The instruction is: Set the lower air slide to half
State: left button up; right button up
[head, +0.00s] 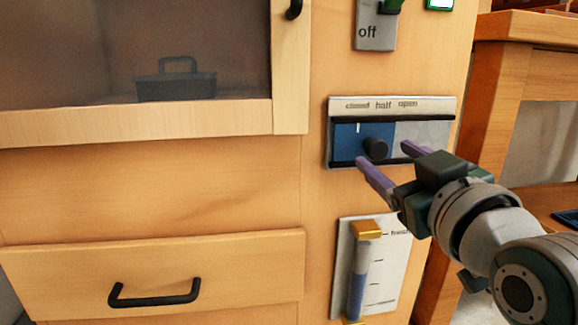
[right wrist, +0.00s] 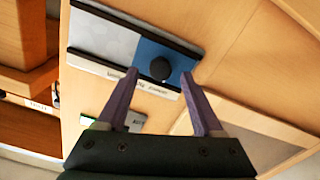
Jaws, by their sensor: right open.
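The air slide is a blue plate (head: 347,142) with a round black knob (head: 376,148), set in a light panel (head: 440,134) marked "closed", "half" and "open". The blue plate fills the left part of the track, and its white mark stands under "closed". My right gripper (head: 390,155) is open, its two purple fingers pointing at the panel on either side of the knob. In the right wrist view, the knob (right wrist: 160,68) shows between and beyond the fingertips (right wrist: 160,76), with a gap on both sides. My left gripper is not in view.
Above the panel is a switch plate (head: 376,38) marked "off". Below it is a tube gauge (head: 358,270) with a gold cap, close under my right gripper. A drawer with a black handle (head: 154,294) and a glazed door (head: 110,50) lie to the left.

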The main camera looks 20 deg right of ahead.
jog(key=shift+x, duration=0.9)
grip_shut()
dwell(0.9)
